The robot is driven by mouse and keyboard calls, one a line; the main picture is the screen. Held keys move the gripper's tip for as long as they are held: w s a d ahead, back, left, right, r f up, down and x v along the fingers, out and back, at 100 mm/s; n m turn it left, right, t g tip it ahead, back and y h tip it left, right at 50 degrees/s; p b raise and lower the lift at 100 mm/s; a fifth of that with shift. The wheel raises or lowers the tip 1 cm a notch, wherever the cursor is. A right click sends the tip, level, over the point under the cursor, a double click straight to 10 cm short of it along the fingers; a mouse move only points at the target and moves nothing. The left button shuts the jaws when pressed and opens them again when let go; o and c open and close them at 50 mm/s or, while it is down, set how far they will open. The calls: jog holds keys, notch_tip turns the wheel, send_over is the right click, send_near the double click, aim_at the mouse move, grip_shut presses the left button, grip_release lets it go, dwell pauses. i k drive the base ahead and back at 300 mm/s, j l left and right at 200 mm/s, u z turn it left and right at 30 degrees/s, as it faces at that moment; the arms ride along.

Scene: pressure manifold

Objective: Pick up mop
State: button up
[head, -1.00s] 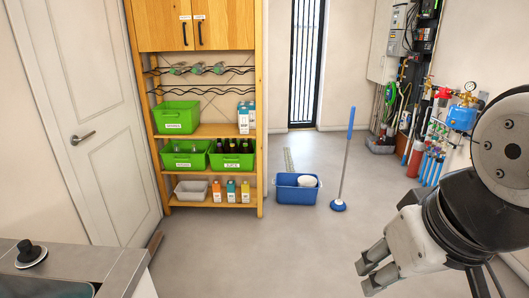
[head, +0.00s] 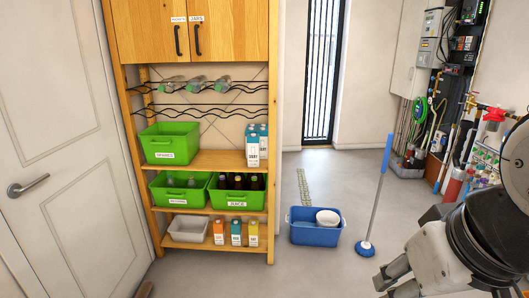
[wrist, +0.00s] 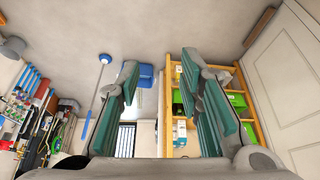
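The mop (head: 377,196) stands upright and slightly tilted on the floor, with a blue grip, a grey pole and a round blue head. It is right of a blue bucket (head: 316,233). My gripper (head: 386,283) is at the lower right in the head view, nearer the camera than the mop and apart from it. In the wrist view the mop (wrist: 97,98) appears upside down, left of my gripper's fingers. The two teal-padded fingers of my gripper (wrist: 168,80) are spread wide with nothing between them close by.
A wooden shelf unit (head: 205,158) with green bins (head: 170,146) stands left of the bucket. A white door (head: 55,150) is at the left. Wall pipes, cylinders and electrical boxes (head: 432,55) line the right.

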aim_at(365, 248)
jog(key=i+z, duration=0.15)
jog(key=i, duration=0.3)
jog(key=i+j+z, duration=0.1)
jog(key=i, duration=0.35)
jog(key=i+j+z, duration=0.15)
jog(key=i, duration=0.3)
jog(key=i+j+z, duration=0.15)
jog(key=i, duration=0.3)
jog(key=i+j+z, duration=0.85)
jog(key=i+j, duration=0.05)
jog(key=i, duration=0.05)
